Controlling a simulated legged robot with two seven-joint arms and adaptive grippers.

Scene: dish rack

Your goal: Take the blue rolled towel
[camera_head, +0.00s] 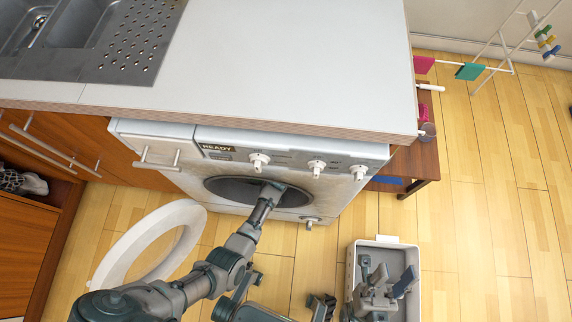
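A small blue item (388,181) shows low beside the wooden side table, right of the washing machine; I cannot tell whether it is the rolled towel. My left arm reaches from the lower left into the dark drum opening (232,190) of the washing machine. Its gripper is hidden inside, so I cannot see what it touches or holds. My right gripper (385,272) is over the white bin (352,258) at the lower right. Its fingers are spread apart, with nothing seen between them.
The round white washer door (118,262) stands open at the left. The white countertop (290,60) overhangs the machine. A wooden side table (420,160) stands at its right, and a drying rack (495,67) with cloths is behind. The floor at the right is clear.

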